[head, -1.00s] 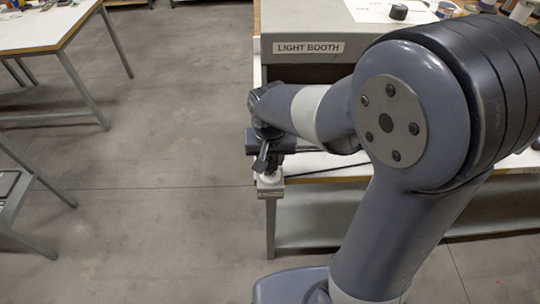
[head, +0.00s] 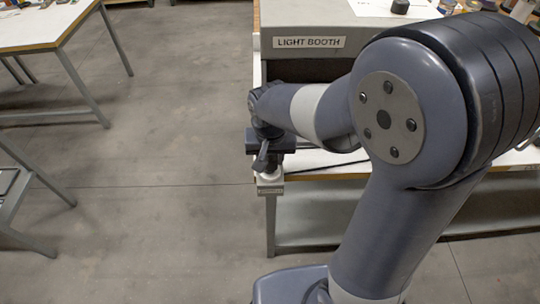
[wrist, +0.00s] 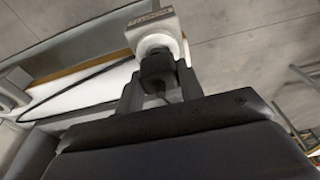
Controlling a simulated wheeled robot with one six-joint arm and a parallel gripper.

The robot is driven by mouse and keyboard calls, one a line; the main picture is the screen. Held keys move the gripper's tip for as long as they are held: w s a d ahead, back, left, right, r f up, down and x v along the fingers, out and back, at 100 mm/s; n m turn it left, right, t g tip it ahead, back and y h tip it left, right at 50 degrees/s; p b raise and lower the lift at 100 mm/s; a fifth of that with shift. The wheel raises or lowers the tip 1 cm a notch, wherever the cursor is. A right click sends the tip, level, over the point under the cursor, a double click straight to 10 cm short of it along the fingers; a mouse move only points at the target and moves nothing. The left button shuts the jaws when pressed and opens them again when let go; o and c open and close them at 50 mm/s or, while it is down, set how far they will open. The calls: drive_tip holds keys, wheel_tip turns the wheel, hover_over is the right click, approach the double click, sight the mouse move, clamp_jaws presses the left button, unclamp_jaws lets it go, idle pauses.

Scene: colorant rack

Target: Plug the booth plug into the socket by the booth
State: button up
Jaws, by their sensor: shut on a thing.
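My gripper (head: 266,162) is at the near left corner of the booth table. In the wrist view its two fingers (wrist: 158,88) are shut on the black booth plug (wrist: 156,66). The plug's front is against or very close to the round white face of the socket (wrist: 152,42). I cannot tell how far in it sits. The socket also shows in the head view (head: 270,188), just below the gripper, as a small pale block with a label.
The grey light booth (head: 310,65) stands on the white-topped table (head: 325,160) behind my arm. A black cable (wrist: 75,80) runs over the tabletop. Another table (head: 40,35) is at the far left. The floor between is clear.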

drive_tip(key=shift+f+b, duration=0.6)
drive_tip(key=shift+f, duration=0.25)
drive_tip(key=o, duration=1)
drive_tip(key=shift+r, duration=0.1)
drive_tip(key=shift+o, duration=0.2)
wheel_tip(320, 180, up, 11)
drive_tip(key=s, duration=0.1)
drive_tip(key=shift+s, duration=0.3)
drive_tip(key=shift+f, duration=0.2)
drive_tip(key=f, duration=0.3)
drive_tip(key=w+f, duration=0.1)
drive_tip(key=f, duration=0.6)
drive_tip(key=shift+w+p, duration=0.35)
drive_tip(key=shift+p, duration=0.05)
drive_tip(key=shift+r, duration=0.2)
